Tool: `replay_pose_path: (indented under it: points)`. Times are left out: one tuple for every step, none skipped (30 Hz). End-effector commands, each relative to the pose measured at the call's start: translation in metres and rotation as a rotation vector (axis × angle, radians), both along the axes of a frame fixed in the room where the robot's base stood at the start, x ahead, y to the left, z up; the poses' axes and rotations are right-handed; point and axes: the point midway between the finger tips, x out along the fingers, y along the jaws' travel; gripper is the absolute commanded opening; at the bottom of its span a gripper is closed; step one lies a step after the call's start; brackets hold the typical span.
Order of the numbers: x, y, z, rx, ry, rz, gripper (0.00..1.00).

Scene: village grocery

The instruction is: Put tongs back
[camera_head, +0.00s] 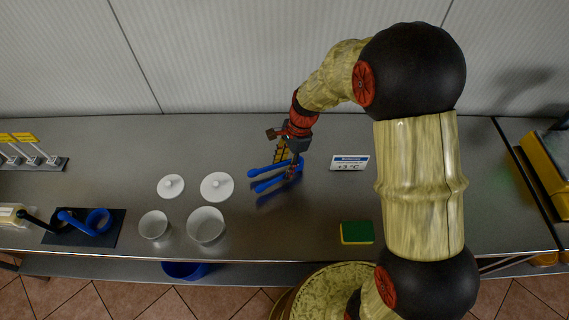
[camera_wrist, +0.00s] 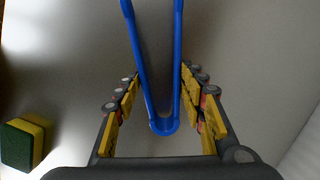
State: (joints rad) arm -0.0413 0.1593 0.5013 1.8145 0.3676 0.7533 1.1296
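The blue tongs (camera_head: 275,176) are a V shape at the middle of the steel counter. They show in the wrist view (camera_wrist: 164,124) with the bend near me and the two arms running away to the top edge. My gripper (camera_head: 292,158) is low over the counter at the bend end. In the wrist view my gripper (camera_wrist: 162,105) has its yellow-padded fingers on either side of the bend, with a visible gap on each side. It is open. The tips of the tongs are cut off in the wrist view.
A dark mat (camera_head: 56,236) with a blue and a black ring-shaped item lies at left. Two white bowls (camera_head: 206,226) and two lids (camera_head: 217,186) stand between. A sponge (camera_head: 357,232), also in the wrist view (camera_wrist: 22,142), and a price sign (camera_head: 349,163) are to the right.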

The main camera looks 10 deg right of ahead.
Motion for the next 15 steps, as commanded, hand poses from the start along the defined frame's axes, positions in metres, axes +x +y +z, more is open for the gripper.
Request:
replay_pose_path:
  points:
    - [0.0007,0.0000,-0.0048,0.000,-0.001,0.000,0.37]
    - [0.0007,0.0000,-0.0068,0.000,-0.001,0.001,0.37]
    - [0.0008,0.0000,-0.0089,0.000,-0.002,0.000,0.37]
    - [0.0008,0.0000,-0.0103,0.000,-0.002,0.000,0.37]
    - [0.0009,0.0000,-0.0113,0.000,-0.002,0.000,0.37]
    - [0.0009,0.0001,-0.0123,0.000,-0.002,0.000,0.37]
    - [0.0009,0.0001,-0.0128,0.000,-0.002,0.000,0.37]
    - [0.0009,0.0001,-0.0132,0.000,-0.002,0.000,0.37]
    - [0.0010,0.0001,-0.0133,0.000,-0.002,0.000,0.37]
    - [0.0010,0.0001,-0.0133,0.000,-0.002,0.000,0.37]
    - [0.0010,0.0001,-0.0133,0.000,-0.002,0.000,0.37]
    - [0.0010,0.0001,-0.0131,0.000,-0.002,0.000,0.37]
    - [0.0009,0.0000,-0.0131,0.000,-0.002,0.000,0.37]
    - [0.0009,0.0001,-0.0132,0.000,-0.002,0.000,0.37]
    - [0.0009,0.0001,-0.0132,0.000,-0.002,-0.001,0.42]
